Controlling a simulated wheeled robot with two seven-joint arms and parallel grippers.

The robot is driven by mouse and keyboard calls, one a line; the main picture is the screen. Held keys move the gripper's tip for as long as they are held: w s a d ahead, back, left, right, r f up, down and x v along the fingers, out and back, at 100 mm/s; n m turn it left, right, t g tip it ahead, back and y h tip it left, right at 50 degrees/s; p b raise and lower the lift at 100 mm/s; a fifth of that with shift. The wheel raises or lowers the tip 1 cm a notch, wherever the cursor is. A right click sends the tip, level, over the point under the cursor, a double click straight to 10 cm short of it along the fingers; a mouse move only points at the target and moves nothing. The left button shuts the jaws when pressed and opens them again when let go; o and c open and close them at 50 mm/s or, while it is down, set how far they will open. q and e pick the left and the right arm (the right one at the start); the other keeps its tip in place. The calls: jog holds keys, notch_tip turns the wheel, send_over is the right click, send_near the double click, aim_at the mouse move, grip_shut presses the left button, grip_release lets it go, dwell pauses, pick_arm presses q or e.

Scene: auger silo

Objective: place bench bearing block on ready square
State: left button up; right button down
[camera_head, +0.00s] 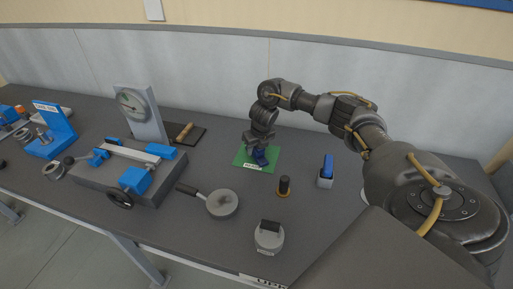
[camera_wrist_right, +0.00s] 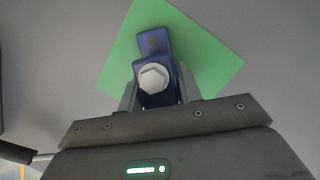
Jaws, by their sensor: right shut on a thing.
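The dark blue bearing block (camera_head: 261,157) is between the fingers of my right gripper (camera_head: 257,149), over the green ready square (camera_head: 243,154) at the back middle of the bench. In the right wrist view, the block (camera_wrist_right: 153,42) has a pale hex bolt head on it, and my right gripper's fingers (camera_wrist_right: 155,92) are shut on its sides. The green square (camera_wrist_right: 208,62) shows around and beneath the block there. I cannot tell whether the block touches the square. My left gripper is not in view.
A blue-topped block (camera_head: 326,172) and a dark peg on a brown base (camera_head: 284,187) stand right and front of the square. A round pan-like tool (camera_head: 222,204), a grey weight (camera_head: 268,237), a vise (camera_head: 130,172) and a dial gauge stand (camera_head: 140,112) occupy the left and front.

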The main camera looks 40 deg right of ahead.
jog(key=c, duration=1)
grip_release()
jog(key=shift+o, duration=0.2)
jog(key=shift+r, duration=0.4)
jog(key=p+v, duration=0.2)
jog(key=v, duration=0.9)
jog(key=shift+s+r, duration=0.2)
jog(key=shift+r, duration=0.05)
